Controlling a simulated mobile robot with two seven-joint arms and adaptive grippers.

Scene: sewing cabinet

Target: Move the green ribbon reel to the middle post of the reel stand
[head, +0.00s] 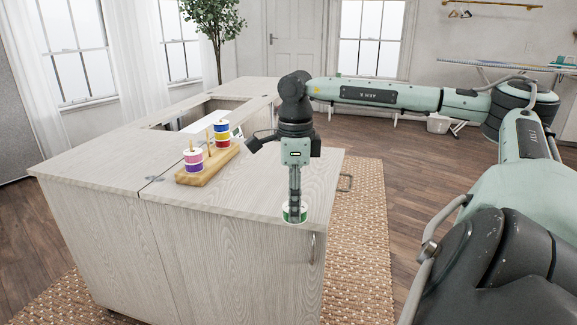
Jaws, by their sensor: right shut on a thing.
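The green ribbon reel (304,215), green with white rims, is at the front right of the cabinet top, near its front edge. My right gripper (295,212) points straight down and is shut on it, its fingers hiding the reel's middle. I cannot tell whether the reel touches the top. The wooden reel stand (215,165) is to the left and farther back. Its middle post (207,139) is bare. Its near post carries a pink reel (193,157) above a purple reel (194,167). Its far post carries blue, yellow and red reels (222,135). My left gripper is not in view.
The pale wood sewing cabinet (110,165) has a recessed opening behind the stand. The cabinet top between the reel and the stand is clear. A woven rug (362,235) lies on the floor around the cabinet.

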